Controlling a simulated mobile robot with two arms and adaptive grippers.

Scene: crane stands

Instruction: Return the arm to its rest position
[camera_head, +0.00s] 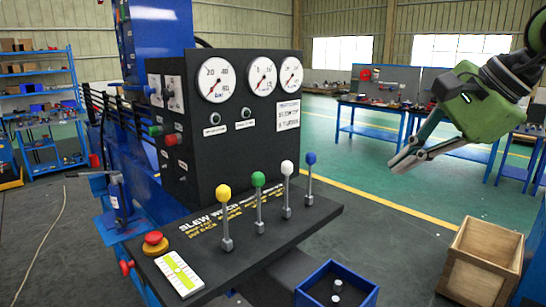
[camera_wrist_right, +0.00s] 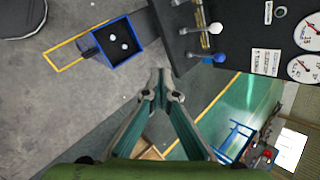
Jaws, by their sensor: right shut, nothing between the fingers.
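My right gripper (camera_head: 408,160) is at the right of the head view, raised in the air, with a green body and grey fingers. Its fingers are closed together and empty, as the right wrist view (camera_wrist_right: 160,75) also shows. It is apart from the black control console (camera_head: 325,211), to the right of its levers. The levers have yellow (camera_head: 223,192), green (camera_head: 258,179), white (camera_head: 287,168) and blue (camera_head: 311,158) knobs and stand about upright. My left gripper is not in view.
A blue bin (camera_head: 368,297) with small white-topped items stands on the floor before the console. A wooden crate (camera_head: 484,243) stands below my right gripper. A red button (camera_head: 153,238) is on the console's left end. Blue workbenches (camera_head: 371,133) stand behind, with open floor between.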

